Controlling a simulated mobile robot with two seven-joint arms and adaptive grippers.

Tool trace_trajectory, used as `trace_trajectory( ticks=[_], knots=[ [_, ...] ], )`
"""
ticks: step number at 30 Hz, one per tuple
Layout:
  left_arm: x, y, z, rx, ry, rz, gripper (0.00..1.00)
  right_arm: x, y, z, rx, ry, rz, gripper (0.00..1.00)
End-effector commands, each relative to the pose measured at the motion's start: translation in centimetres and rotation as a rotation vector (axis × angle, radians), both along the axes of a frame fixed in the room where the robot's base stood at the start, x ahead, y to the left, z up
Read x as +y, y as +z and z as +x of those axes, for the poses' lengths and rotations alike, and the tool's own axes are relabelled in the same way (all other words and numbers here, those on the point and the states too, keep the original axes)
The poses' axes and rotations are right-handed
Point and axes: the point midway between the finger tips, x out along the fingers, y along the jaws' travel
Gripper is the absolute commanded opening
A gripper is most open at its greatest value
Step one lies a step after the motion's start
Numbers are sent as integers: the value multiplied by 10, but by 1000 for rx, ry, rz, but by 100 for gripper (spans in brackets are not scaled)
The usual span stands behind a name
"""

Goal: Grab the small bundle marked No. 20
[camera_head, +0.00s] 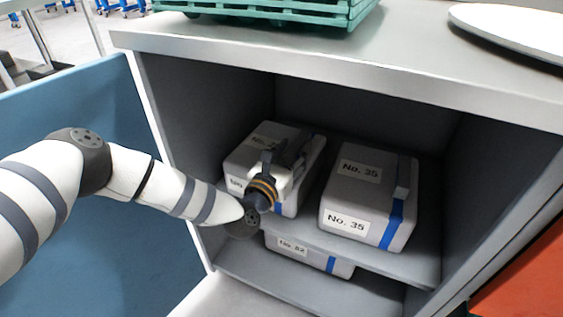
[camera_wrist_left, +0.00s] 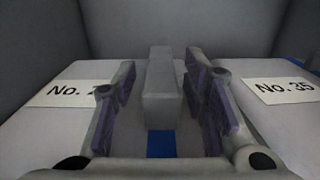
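The left bundle (camera_head: 247,157) is a grey-white box with a blue strap on the cabinet's upper shelf. Its label is partly covered in the head view; in the left wrist view the label (camera_wrist_left: 75,93) reads "No. 2" with the rest hidden by a finger. My left gripper (camera_head: 290,158) is over this bundle's right part. In the left wrist view its two fingers (camera_wrist_left: 160,72) stand apart on either side of a grey upright handle (camera_wrist_left: 160,100), with small gaps showing. My right gripper is not in view.
A bundle marked No. 35 (camera_head: 368,190) stands to the right on the same shelf. One marked No. 52 (camera_head: 310,256) is on the shelf below. Cabinet side walls and the top (camera_head: 400,50) enclose the space. Green trays (camera_head: 275,10) sit on top.

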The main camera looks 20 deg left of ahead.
Motion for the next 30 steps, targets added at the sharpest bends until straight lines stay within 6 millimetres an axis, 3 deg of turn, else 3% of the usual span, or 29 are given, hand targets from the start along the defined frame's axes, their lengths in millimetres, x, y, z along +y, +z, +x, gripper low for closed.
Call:
trace_trajectory(
  ticks=[1, 4, 17, 23, 30],
  knots=[
    [0, 0, 0, 0, 0, 0, 22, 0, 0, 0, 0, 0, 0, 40],
    [0, 0, 0, 0, 0, 0, 0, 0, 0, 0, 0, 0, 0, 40],
    [0, 4, 1, -5, 0, 1, 0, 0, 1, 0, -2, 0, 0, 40],
    [-1, 36, 1, -11, -1, 0, 0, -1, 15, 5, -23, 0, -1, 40],
    [-1, 97, 1, -12, 0, -1, 0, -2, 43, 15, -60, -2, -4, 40]
  ],
)
